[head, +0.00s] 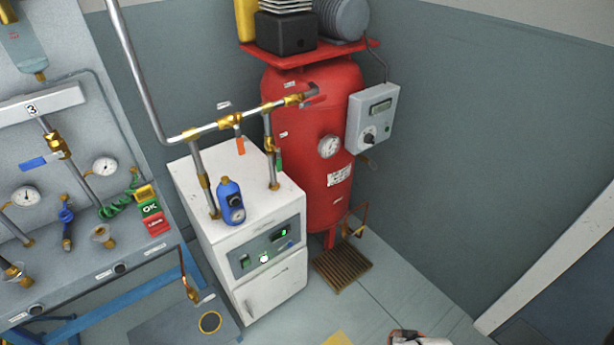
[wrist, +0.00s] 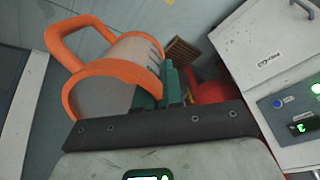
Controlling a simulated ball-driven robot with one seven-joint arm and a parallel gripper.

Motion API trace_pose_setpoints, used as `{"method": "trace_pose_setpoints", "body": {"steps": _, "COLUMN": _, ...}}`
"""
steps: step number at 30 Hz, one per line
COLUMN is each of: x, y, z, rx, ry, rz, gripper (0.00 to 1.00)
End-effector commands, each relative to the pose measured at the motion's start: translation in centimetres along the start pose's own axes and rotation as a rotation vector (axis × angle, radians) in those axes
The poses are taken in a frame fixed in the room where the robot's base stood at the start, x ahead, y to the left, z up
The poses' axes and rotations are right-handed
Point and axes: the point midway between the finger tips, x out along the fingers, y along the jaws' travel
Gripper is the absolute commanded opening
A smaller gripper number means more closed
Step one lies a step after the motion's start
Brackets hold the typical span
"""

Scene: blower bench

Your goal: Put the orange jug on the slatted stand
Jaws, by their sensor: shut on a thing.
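The orange jug (wrist: 78,85), with an orange rim and handle and a greyish body, fills the upper left of the wrist view and lies tilted there. My gripper (wrist: 170,84), with green fingers, is shut on the jug at its right side; the fingers partly cover the contact. The slatted stand (head: 342,268) is a brown slatted square on the floor, in front of the red tank in the head view. It also shows in the wrist view (wrist: 182,50), small, beyond the jug and apart from it. Its slats look bare in the head view.
A red tank (head: 312,150) stands behind the stand, with a copper pipe (head: 356,222) beside it. A white cabinet (head: 265,235) stands to the left of the stand. A workbench (head: 70,225) with gauges is farther left. The floor (head: 415,290) right of the stand is clear.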

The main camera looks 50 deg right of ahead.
Motion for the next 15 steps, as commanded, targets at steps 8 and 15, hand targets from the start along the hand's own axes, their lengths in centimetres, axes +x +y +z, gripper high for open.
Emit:
{"method": "trace_pose_setpoints", "body": {"steps": 8, "x": -0.2, "y": -0.1, "z": -3.7, "rx": -0.032, "ry": 0.0, "rz": -0.014, "gripper": 0.0}}
{"method": "trace_pose_setpoints", "body": {"steps": 15, "x": -0.6, "y": -0.5, "z": -8.6, "rx": -0.074, "ry": -0.004, "rz": -0.034, "gripper": 0.0}}
